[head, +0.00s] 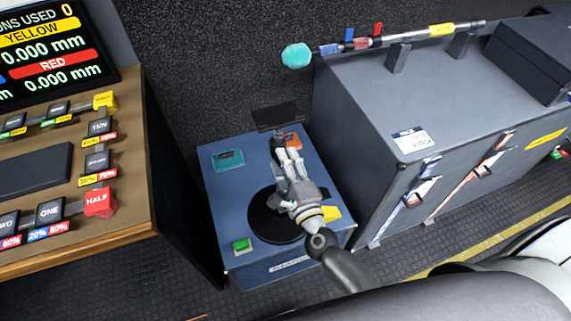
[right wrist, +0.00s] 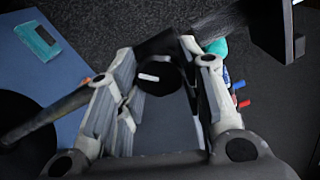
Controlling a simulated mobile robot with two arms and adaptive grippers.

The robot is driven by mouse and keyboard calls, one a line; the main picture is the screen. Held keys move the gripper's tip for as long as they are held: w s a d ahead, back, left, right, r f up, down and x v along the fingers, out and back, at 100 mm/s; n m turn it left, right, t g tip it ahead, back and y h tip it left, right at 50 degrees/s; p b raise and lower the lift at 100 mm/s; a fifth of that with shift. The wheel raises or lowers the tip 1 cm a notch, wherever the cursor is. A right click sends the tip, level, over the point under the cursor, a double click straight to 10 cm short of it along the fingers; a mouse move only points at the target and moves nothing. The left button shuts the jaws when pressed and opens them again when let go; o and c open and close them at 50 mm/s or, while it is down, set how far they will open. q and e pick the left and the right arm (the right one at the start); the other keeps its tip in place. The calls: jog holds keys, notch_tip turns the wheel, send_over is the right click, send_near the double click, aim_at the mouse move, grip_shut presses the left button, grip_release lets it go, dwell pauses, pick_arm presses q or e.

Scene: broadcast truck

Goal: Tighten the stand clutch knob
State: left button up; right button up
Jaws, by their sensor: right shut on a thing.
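The stand has a black round base (head: 268,222) on a blue platform (head: 222,187). A dark pole (right wrist: 45,115) shows at the left of the right wrist view. My right gripper (head: 287,145) reaches over the platform from the lower right. Its fingers are shut on a black clutch knob (right wrist: 158,77) with a small white mark, which sits between them in the right wrist view. The gripper hides most of the stand in the head view. A dark flat panel (head: 277,116) shows just beyond the fingertips. My left gripper is not in view.
A grey case (head: 400,95) stands right of the platform, with a pole carrying a teal tip (head: 297,56) along its top. A wooden console (head: 130,205) with labelled buttons is at the left. The platform bears a teal block (head: 228,160) and a green button (head: 241,246).

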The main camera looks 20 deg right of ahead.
jog(key=shift+f+m+b, duration=0.15)
jog(key=shift+m+b, duration=1.15)
jog(key=shift+m, duration=3.3)
jog(key=o, duration=1)
jog(key=shift+o, duration=0.2)
jog(key=s, duration=1.2)
jog(key=shift+d, duration=0.2)
